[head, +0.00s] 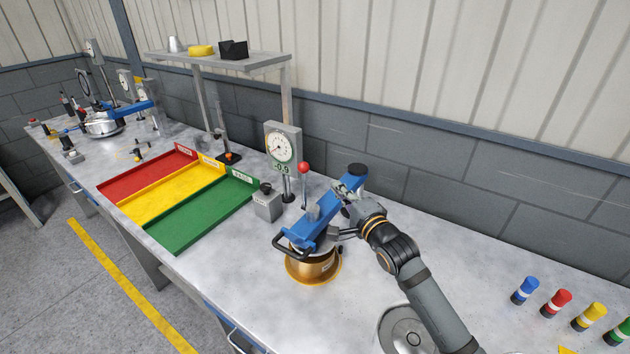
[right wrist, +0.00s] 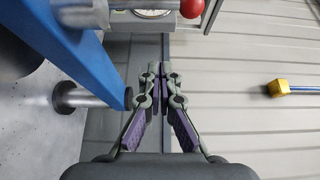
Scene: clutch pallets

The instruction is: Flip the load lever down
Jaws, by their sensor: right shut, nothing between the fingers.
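The lever with a red ball knob (head: 303,168) stands upright beside the dial gauge (head: 281,146). The red knob also shows at the top edge of the right wrist view (right wrist: 191,8). A blue arm (head: 325,217) slants over a gold cylinder (head: 313,267) with a black loop handle at its near end. My right gripper (head: 347,195) is at the blue arm's upper part, right of the knob and apart from it. In the right wrist view its fingers (right wrist: 160,78) are closed together with nothing between them. The blue arm (right wrist: 75,60) and a grey pin lie left of them. My left gripper is out of view.
Red, yellow and green trays (head: 205,215) lie further left. A round metal disc (head: 405,335) and several coloured cylinders (head: 557,302) are at the right. A shelf (head: 215,60) stands behind.

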